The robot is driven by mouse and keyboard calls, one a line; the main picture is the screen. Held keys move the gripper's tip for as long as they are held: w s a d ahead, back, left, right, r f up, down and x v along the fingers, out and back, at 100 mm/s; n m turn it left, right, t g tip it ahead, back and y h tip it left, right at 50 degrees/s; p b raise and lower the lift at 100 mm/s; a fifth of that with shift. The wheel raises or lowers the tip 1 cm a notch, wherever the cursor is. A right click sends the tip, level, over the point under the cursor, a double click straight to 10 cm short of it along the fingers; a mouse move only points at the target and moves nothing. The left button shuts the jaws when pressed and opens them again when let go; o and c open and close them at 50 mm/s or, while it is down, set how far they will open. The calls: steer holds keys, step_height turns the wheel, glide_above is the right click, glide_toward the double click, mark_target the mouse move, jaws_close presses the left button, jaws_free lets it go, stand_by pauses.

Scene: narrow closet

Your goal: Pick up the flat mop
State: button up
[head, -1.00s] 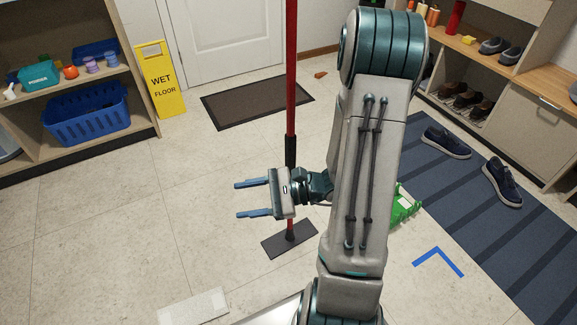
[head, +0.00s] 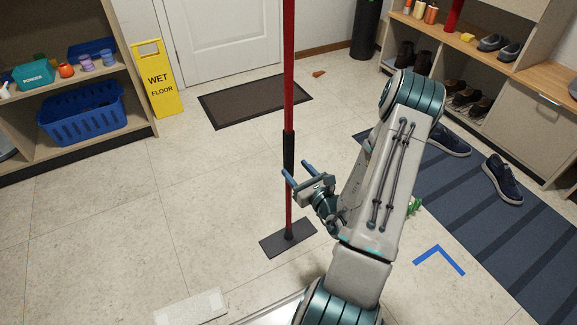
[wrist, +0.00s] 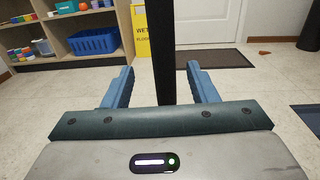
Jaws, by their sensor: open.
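The flat mop stands upright on the tile floor, with a red pole (head: 289,75), a black grip section (head: 288,150) and a dark flat head (head: 288,238) on the floor. My gripper (head: 298,172) is open beside the pole at about the lower end of the black grip. In the wrist view the dark pole (wrist: 163,50) rises between the two blue fingers of my gripper (wrist: 163,85), nearer the left-right middle, with a gap on both sides. Its lower part is hidden behind the gripper body.
A shelf with a blue basket (head: 83,115) stands at left, beside a yellow wet floor sign (head: 158,80). A brown doormat (head: 255,100) lies before the door. Shoes (head: 501,182) rest on a striped blue rug (head: 440,200) at right. Floor left of the mop is clear.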

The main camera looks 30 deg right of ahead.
mark_target(291, 162)
steer(key=w+b, duration=0.2)
steer(key=w, duration=0.5)
steer(key=shift+a, duration=0.15)
steer(key=shift+w+r, duration=0.1)
steer(key=shift+w, duration=0.2)
steer(key=shift+c, duration=0.3)
jaws_close()
